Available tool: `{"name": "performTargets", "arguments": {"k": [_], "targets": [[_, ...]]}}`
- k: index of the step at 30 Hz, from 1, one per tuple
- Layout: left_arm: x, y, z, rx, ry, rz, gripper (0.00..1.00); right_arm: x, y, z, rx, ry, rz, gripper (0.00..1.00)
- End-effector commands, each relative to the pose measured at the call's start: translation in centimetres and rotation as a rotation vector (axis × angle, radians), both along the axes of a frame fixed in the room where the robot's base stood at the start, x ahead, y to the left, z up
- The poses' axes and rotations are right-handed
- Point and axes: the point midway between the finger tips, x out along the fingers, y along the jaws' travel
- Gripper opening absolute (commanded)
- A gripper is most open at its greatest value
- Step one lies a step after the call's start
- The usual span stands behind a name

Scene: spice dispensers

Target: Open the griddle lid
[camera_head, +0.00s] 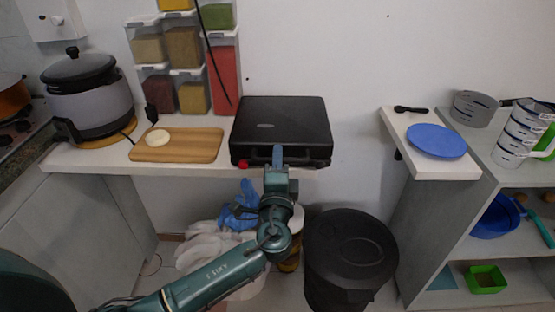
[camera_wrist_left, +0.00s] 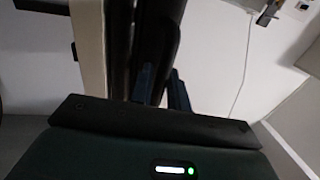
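The griddle (camera_head: 281,117) is a black box with its lid down, on the white counter in the head view. A dark handle runs along its front edge. My left gripper (camera_head: 278,156) is at the middle of that front edge, with a blue finger over the handle area. In the left wrist view, its two dark blue fingers (camera_wrist_left: 162,88) stand apart, a narrow gap between them, close to the dark griddle front (camera_wrist_left: 152,35). I cannot tell whether they touch the handle. My right gripper is in neither view.
Left of the griddle are a cutting board (camera_head: 178,151) with a pale round piece, spice dispensers (camera_head: 185,60) and a cooker (camera_head: 88,90). A black bin (camera_head: 350,250) stands below. A blue plate (camera_head: 436,140) lies on the right-hand shelf. The wall behind the griddle is bare.

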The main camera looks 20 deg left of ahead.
Motion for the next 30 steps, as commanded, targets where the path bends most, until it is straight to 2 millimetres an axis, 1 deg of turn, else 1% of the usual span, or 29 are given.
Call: {"name": "performTargets", "arguments": {"k": [1,6,20,23,26,30], "targets": [[0.0,0.0,0.0,0.000,0.000,0.000,0.13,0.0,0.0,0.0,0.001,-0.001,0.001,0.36],[0.0,0.0,0.0,0.000,0.000,0.000,0.00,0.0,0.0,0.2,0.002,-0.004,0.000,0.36],[0.0,0.0,0.1,-0.001,0.004,0.000,0.00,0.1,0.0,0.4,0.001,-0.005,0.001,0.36],[0.0,0.0,0.7,-0.005,0.014,0.000,0.00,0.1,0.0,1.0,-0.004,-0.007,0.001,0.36],[0.2,-0.1,1.8,-0.014,0.039,0.000,0.00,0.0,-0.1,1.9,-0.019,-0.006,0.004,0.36],[0.8,0.0,4.2,-0.032,0.098,0.000,0.00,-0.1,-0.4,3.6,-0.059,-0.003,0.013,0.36]]}}
